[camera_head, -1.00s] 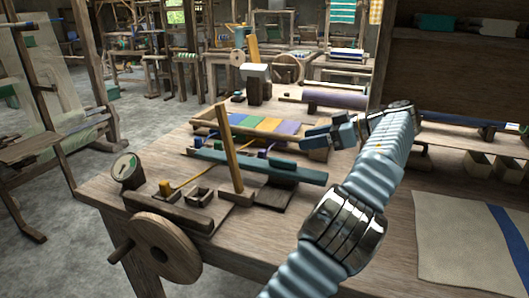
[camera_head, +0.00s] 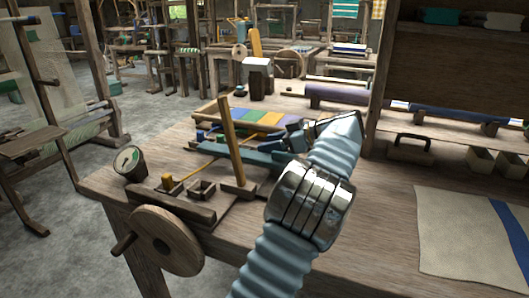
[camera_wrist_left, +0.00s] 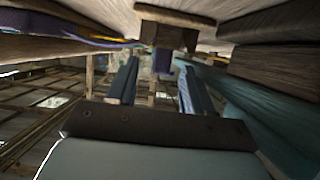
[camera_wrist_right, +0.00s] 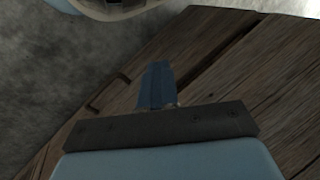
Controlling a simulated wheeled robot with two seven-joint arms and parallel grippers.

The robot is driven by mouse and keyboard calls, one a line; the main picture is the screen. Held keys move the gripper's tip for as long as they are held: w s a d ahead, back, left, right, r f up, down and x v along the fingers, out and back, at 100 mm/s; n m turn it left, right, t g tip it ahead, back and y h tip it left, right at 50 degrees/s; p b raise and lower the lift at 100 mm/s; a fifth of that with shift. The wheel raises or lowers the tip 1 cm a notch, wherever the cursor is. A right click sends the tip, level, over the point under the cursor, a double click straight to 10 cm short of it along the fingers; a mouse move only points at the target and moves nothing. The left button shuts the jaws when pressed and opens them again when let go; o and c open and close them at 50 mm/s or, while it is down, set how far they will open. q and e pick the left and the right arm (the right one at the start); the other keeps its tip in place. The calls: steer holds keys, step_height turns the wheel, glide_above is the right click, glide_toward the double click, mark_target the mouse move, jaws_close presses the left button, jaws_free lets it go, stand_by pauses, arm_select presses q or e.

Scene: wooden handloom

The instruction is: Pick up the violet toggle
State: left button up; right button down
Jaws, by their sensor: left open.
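A small violet piece, which looks like the violet toggle (camera_wrist_left: 163,63), hangs below a dark wooden block in the left wrist view. My left gripper (camera_wrist_left: 160,70) is open, with one finger to each side of the piece in that view. I cannot tell whether either finger touches it. In the head view my left gripper (camera_head: 268,150) is low over the small loom, beside its blue-green bar, and my arm hides much of that spot. I cannot make out the toggle there. My right gripper (camera_wrist_right: 155,85) shows only in its own wrist view, fingers together and empty, near a wooden surface.
The small loom has an upright yellow wooden post (camera_head: 231,140), a striped cloth (camera_head: 262,118) and a round dial (camera_head: 129,162). A wooden wheel (camera_head: 165,240) is at the table's front corner. A beige cloth (camera_head: 455,235) lies at right. A violet roll (camera_head: 335,93) stands behind.

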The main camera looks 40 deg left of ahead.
arm_select(q)
jaws_close()
steer(key=shift+r, duration=0.1)
